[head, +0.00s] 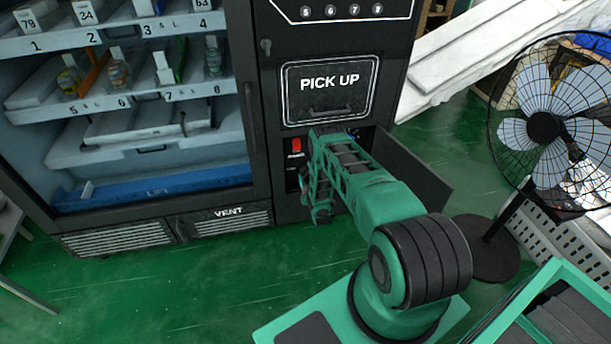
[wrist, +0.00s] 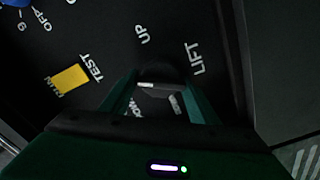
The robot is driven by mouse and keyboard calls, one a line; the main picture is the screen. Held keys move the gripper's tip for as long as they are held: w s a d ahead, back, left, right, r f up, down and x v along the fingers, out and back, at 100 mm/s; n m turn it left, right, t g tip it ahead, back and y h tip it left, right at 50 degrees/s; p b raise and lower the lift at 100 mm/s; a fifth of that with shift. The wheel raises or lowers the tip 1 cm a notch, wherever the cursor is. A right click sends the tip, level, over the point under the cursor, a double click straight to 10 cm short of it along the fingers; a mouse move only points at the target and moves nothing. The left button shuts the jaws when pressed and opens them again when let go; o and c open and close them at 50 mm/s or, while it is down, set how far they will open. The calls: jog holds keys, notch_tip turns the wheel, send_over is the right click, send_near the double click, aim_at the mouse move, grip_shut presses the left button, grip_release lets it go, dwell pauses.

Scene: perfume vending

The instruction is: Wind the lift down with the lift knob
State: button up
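The service panel is dark and shows in the wrist view, with white words LIFT, UP, TEST and OFF. The lift knob (wrist: 163,73) is a dark round shape below the UP and LIFT words, hard to see against the panel. My gripper (wrist: 163,82) has its two green fingers on either side of the knob, and the knob appears to fill the gap between the tips. The lettering below the knob is partly hidden by the fingers. In the head view my gripper (head: 325,140) reaches into the open compartment under the PICK UP flap; its tips and the knob are hidden there.
A yellow switch (wrist: 69,79) and a blue knob (wrist: 15,3) are on the same panel. The opened compartment door (head: 412,165) stands right of my arm. A red switch (head: 296,145) is left of my gripper. A fan (head: 545,128) stands at the right.

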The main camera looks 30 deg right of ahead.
jog(key=shift+a+f, duration=0.1)
jog(key=shift+n, duration=0.6)
jog(key=o, duration=1)
jog(key=shift+f, duration=0.1)
jog(key=v, duration=1)
jog(key=shift+s+a, duration=0.1)
jog(key=shift+s, duration=0.25)
